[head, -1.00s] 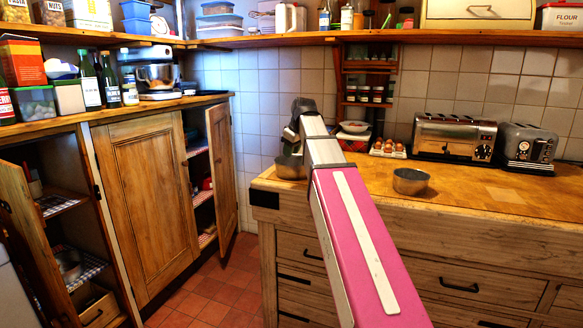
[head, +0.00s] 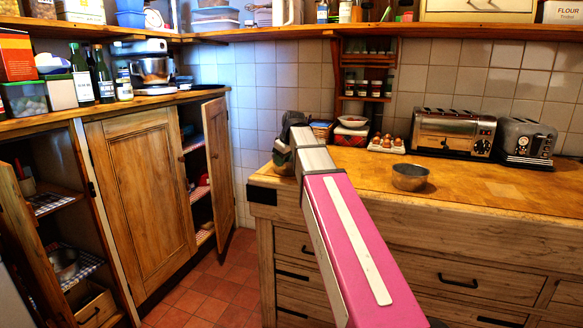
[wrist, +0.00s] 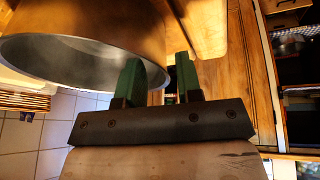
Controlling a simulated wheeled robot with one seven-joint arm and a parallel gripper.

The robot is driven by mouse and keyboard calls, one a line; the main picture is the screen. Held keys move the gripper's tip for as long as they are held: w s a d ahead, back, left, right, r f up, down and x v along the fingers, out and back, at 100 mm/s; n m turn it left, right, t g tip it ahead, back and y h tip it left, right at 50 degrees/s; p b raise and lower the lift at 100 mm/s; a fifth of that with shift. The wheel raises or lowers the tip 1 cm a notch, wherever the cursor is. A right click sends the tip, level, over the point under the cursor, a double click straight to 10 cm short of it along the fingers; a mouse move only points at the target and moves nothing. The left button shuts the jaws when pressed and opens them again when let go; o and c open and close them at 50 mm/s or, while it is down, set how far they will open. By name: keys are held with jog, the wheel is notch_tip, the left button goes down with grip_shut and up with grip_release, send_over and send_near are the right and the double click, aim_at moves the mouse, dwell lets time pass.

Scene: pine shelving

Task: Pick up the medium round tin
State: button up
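A round metal tin (head: 284,168) stands at the left end of the wooden counter, partly hidden behind my arm. In the wrist view the tin (wrist: 60,60) is large and close, with its open mouth and grey inside showing. My gripper (wrist: 160,80) has its two green fingers apart, one over the tin's inside and one outside its wall, so they straddle the rim. I cannot tell whether either finger touches the wall. In the head view my gripper (head: 282,150) is just above the tin. Another round metal tin (head: 409,178) stands farther right on the counter.
A cupboard door (head: 220,160) stands open at left.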

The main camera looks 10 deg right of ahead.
jog(key=shift+x, duration=1.45)
grip_shut()
jog(key=shift+r, duration=0.15)
